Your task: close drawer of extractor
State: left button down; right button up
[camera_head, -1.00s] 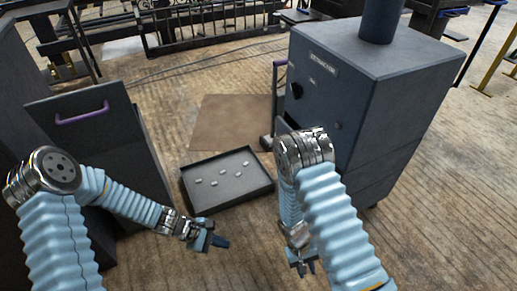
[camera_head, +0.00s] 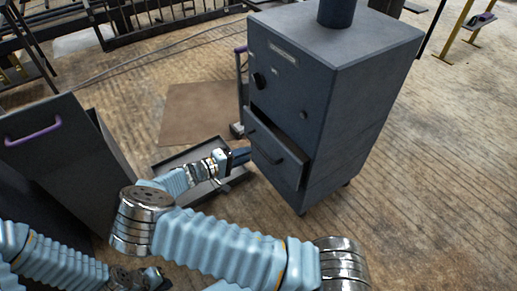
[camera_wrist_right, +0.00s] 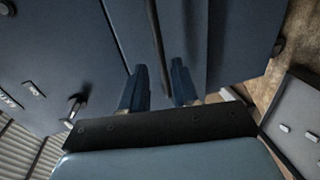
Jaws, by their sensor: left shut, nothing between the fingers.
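The extractor (camera_head: 345,85) is a dark blue-grey cabinet with a pipe on top, right of centre in the head view. Its drawer (camera_head: 278,150) sticks out of the front and is partly open. My right gripper (camera_head: 241,156) is close to the drawer front's left side. In the right wrist view its two fingers (camera_wrist_right: 159,85) are apart, facing a dark panel with a long dark bar (camera_wrist_right: 158,45) between them; contact cannot be told. My left gripper (camera_head: 153,280) is shut and empty at the bottom left, low and away from the extractor.
A dark cabinet with a purple handle (camera_head: 33,135) stands at the left. A shallow dark tray (camera_head: 185,157) lies on the floor behind my right arm; small light pieces show in it in the wrist view (camera_wrist_right: 300,122). A brown mat (camera_head: 198,110) lies behind it.

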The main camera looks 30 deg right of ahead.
aim_at(260, 149)
jog(key=x, duration=0.7)
jog(key=shift+c, duration=0.3)
grip_shut()
jog(key=shift+d, duration=0.1)
